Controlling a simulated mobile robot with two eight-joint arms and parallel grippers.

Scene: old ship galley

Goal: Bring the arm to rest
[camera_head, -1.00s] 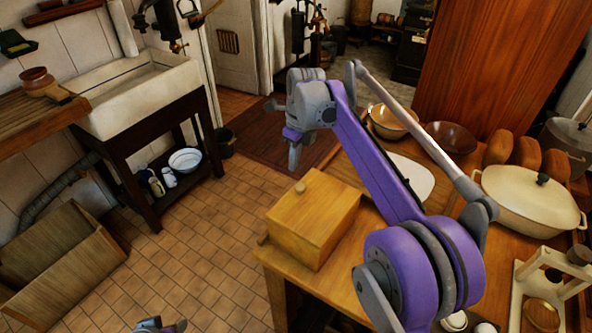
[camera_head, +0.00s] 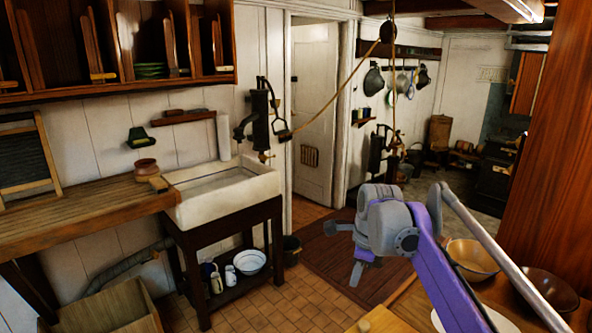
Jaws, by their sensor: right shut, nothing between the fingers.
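My right arm, purple and grey, comes up from the lower right. Its right gripper (camera_head: 358,272) hangs at the end of the arm, left of the wooden table (camera_head: 405,303), over the floor and dark mat. It is shut and empty, with nothing between its fingers. It appears apart from the table and from everything around it. My left gripper is out of view.
A wooden bowl (camera_head: 472,258) and a darker bowl (camera_head: 538,292) stand on the table at right. A white sink (camera_head: 222,192) on a dark stand is at left, beside a wooden counter (camera_head: 85,213). The tiled floor (camera_head: 290,297) between is open.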

